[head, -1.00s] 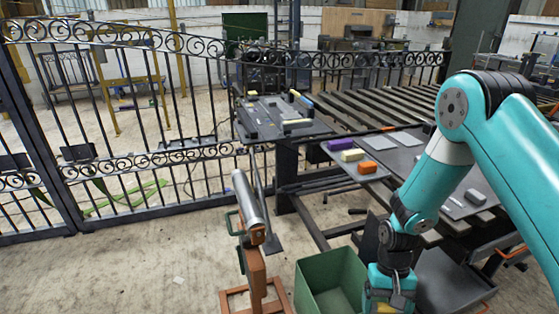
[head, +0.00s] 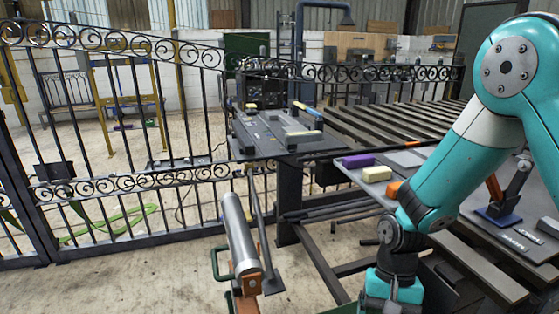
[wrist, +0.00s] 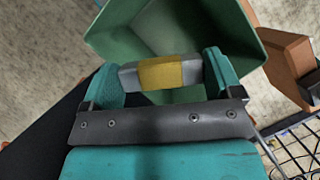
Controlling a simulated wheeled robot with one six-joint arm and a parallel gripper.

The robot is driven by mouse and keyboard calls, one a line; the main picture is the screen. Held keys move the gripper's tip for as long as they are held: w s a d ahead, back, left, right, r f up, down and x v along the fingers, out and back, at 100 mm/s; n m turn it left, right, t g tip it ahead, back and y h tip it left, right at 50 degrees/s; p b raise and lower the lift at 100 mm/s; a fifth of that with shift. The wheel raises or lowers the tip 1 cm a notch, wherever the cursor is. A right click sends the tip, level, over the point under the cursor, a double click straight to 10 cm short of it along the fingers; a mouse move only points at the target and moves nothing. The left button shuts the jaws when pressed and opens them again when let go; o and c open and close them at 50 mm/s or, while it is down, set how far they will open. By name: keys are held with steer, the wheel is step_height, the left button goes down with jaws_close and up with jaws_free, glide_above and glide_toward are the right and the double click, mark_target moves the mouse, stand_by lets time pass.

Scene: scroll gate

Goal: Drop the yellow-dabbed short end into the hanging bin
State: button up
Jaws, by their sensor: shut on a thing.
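The short end is a small grey bar with a yellow dab (wrist: 163,74) around its middle. My gripper (wrist: 162,78) is shut on it in the wrist view, with one teal finger at each end. The green bin (wrist: 200,25) lies beyond the bar in the wrist view, its open mouth partly behind the bar and the fingers. The bar looks in line with the bin's mouth; the height between them is hard to tell. In the head view my gripper (head: 390,292) is low at the bottom edge, and the bar is not visible there.
A grey roller on an orange stand (head: 240,245) is left of my gripper. The bench (head: 440,180) with purple, cream and orange blocks is behind and right. A scroll-topped gate (head: 130,120) spans the left. An orange-brown part (wrist: 290,65) is beside the bin.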

step_height(320, 180, down, 4)
steer(key=b, duration=0.2)
steer(key=shift+r+b, duration=0.25)
steer(key=shift+b, duration=0.15)
steer(key=shift+r, duration=0.1)
steer(key=o, duration=1)
steer(key=p+v, duration=0.3)
steer(key=v, duration=1.4)
steer(key=shift+r+p, duration=0.2)
steer(key=shift+p, duration=0.15)
